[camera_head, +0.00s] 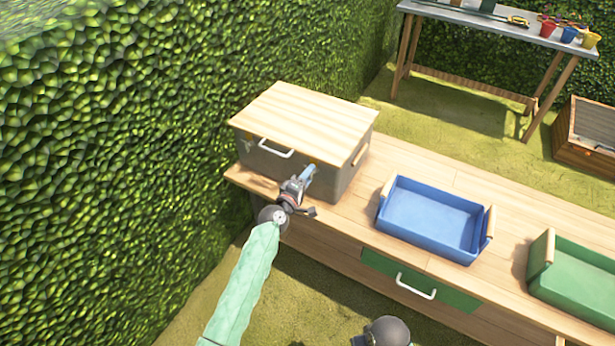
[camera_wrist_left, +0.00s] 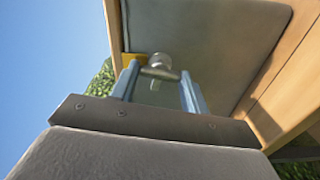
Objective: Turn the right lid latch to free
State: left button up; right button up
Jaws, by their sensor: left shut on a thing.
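The grey box (camera_head: 338,185) with a pale wooden lid (camera_head: 305,120) stands at the left end of the bench. The lid lies on top of the box. My left gripper (camera_head: 307,174) is at the right part of the box's front face. In the left wrist view, the right lid latch (camera_wrist_left: 160,63) shows as a rounded metal knob beside a yellow plate (camera_wrist_left: 133,57). The two fingers of my left gripper (camera_wrist_left: 159,75) stand on either side of the latch and are shut on it. In the head view the gripper hides the latch. My right gripper is out of view.
A white handle (camera_head: 277,148) sticks out of the box front, left of my gripper. A blue tray (camera_head: 432,222) and a green tray (camera_head: 575,280) stand to the right on the wooden bench (camera_head: 405,160). A hedge (camera_head: 120,150) rises close on the left.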

pick_arm(q)
jog(key=shift+n, duration=1)
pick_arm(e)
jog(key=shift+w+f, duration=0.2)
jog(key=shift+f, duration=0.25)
pick_arm(q)
jog(key=o, duration=1)
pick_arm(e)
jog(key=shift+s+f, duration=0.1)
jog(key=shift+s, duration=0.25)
pick_arm(q)
jog(key=shift+b+v, duration=0.7)
jog(key=shift+v, duration=3.25)
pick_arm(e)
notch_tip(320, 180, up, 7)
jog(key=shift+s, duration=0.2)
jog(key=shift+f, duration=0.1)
